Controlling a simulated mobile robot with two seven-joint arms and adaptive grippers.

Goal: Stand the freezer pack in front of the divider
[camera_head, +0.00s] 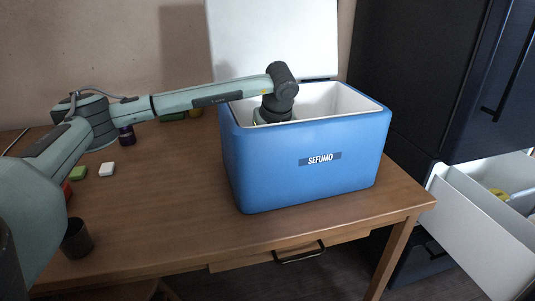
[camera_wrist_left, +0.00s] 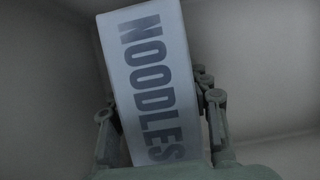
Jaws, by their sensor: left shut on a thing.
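A pale, box-shaped pack printed NOODLES (camera_wrist_left: 150,75) is between the two fingers of my left gripper (camera_wrist_left: 158,106) in the left wrist view. The gripper is shut on it, and the pack looks tilted in that view. In the head view my left arm reaches over the rim of the blue cooler (camera_head: 305,172), with its wrist pointing down inside. The gripper's fingers and the pack are hidden there by the cooler's front wall. I cannot see a divider in either view, nor whether the pack touches the cooler's floor. My right gripper is not in view.
The cooler's white lid (camera_head: 272,38) stands open behind it. The wooden table (camera_head: 165,215) has free room to the left of the cooler. An open drawer (camera_head: 475,235) is at right.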

